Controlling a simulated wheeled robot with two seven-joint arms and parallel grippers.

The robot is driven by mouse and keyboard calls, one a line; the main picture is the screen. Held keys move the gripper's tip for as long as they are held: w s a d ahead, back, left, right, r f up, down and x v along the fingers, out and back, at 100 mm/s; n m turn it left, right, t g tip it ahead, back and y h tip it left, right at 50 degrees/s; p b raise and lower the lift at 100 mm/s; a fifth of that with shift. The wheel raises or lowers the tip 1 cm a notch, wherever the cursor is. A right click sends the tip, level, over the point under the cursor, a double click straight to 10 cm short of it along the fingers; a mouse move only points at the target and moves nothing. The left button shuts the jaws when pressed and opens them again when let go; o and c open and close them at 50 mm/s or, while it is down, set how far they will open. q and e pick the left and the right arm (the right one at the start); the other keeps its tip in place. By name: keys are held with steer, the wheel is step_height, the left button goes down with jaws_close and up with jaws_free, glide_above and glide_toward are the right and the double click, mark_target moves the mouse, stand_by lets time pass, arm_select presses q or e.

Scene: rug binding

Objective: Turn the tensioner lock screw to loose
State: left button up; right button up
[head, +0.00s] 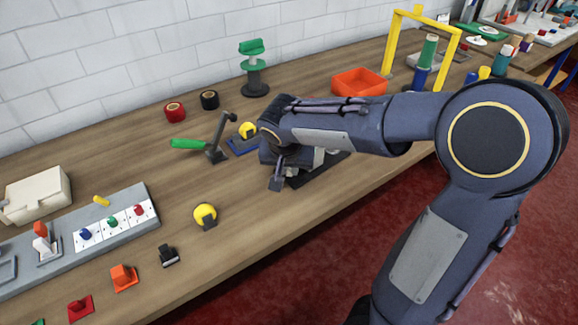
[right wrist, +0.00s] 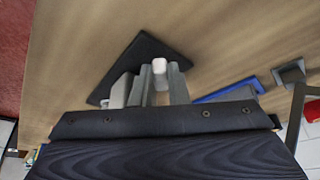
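My right gripper reaches down over a dark base plate (head: 325,170) near the middle of the bench in the head view. Only one finger (head: 276,183) shows clearly there; the arm hides most of the device. In the right wrist view the plate (right wrist: 150,50) lies below my right gripper (right wrist: 160,76). A small pale piece (right wrist: 159,66) sits between its two grey fingertips, which appear to touch it on both sides. A light grey block (right wrist: 121,91) stands just left of the fingers. The lock screw's setting cannot be read. My left gripper is not in view.
A green-handled lever (head: 208,148) and a blue-based yellow part (head: 247,132) stand left of the arm. A yellow knob (head: 205,213) is nearer the front edge. An orange tray (head: 360,82) and a yellow frame (head: 422,40) stand behind.

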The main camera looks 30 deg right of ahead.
steer(key=shift+n, duration=0.3)
jaws_close()
steer(key=n, duration=0.1)
steer(key=n+y, duration=0.1)
steer(key=shift+s+d+n+t, duration=0.15)
steer(key=shift+d+n+t, duration=0.15)
steer(key=shift+d+n+y+p, duration=0.2)
steer(key=shift+n+y, duration=0.25)
steer(key=shift+n, duration=0.65)
steer(key=shift+d+n+y+p, duration=0.2)
steer(key=shift+n+y, duration=0.25)
steer(key=shift+n, duration=0.65)
steer(key=o, duration=0.7)
jaws_free()
steer(key=shift+a, duration=0.1)
